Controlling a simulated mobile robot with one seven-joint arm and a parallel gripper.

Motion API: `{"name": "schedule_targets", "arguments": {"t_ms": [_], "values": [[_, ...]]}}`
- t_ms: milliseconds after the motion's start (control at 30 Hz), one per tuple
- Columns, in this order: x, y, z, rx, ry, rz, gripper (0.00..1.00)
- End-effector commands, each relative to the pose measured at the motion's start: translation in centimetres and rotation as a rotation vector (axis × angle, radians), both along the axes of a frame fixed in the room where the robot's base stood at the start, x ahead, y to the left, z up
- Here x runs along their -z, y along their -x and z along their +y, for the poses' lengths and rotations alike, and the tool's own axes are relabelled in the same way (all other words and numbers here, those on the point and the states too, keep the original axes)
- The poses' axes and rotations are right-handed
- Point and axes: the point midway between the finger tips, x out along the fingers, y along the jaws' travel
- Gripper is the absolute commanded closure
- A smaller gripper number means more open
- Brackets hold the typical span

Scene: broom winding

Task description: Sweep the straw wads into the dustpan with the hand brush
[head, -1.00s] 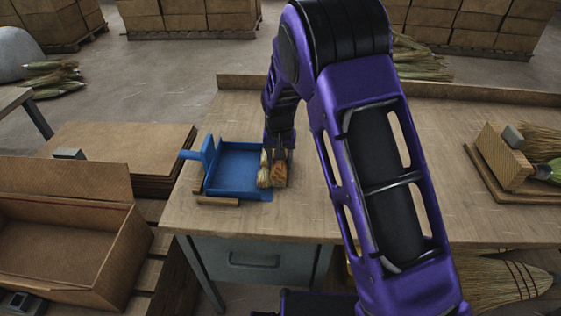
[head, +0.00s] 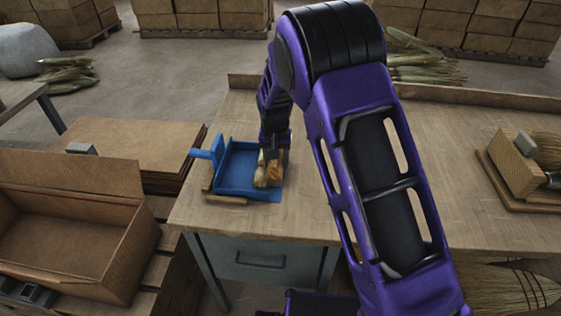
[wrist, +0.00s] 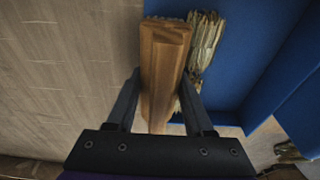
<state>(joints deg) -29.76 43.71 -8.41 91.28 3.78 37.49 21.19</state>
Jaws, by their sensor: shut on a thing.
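The blue dustpan (head: 236,168) lies on the left part of the workbench, its handle (head: 203,153) towards the left. My gripper (head: 274,148) is shut on the wooden block of the hand brush (head: 275,172) at the pan's right, open side. In the wrist view the block (wrist: 163,65) stands between the two fingers (wrist: 158,112), with bare bench to its left. Straw-coloured material (wrist: 205,45) lies along its right side over the blue pan; it also shows in the head view (head: 260,172). I cannot tell bristles from straw wads there.
A thin wooden strip (head: 226,200) lies at the pan's front edge. An open cardboard box (head: 60,240) and stacked cardboard sheets (head: 140,150) are left of the bench. A wooden block fixture with a broom (head: 515,160) stands at the right. The bench middle (head: 310,205) is clear.

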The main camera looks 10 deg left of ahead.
Motion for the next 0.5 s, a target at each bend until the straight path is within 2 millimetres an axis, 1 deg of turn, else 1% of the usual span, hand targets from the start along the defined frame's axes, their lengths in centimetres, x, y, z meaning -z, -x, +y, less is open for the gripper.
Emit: {"name": "schedule_targets", "arguments": {"t_ms": [500], "values": [[-0.1, 0.0, 2.1, 0.0, 0.0, 0.0, 0.97]]}}
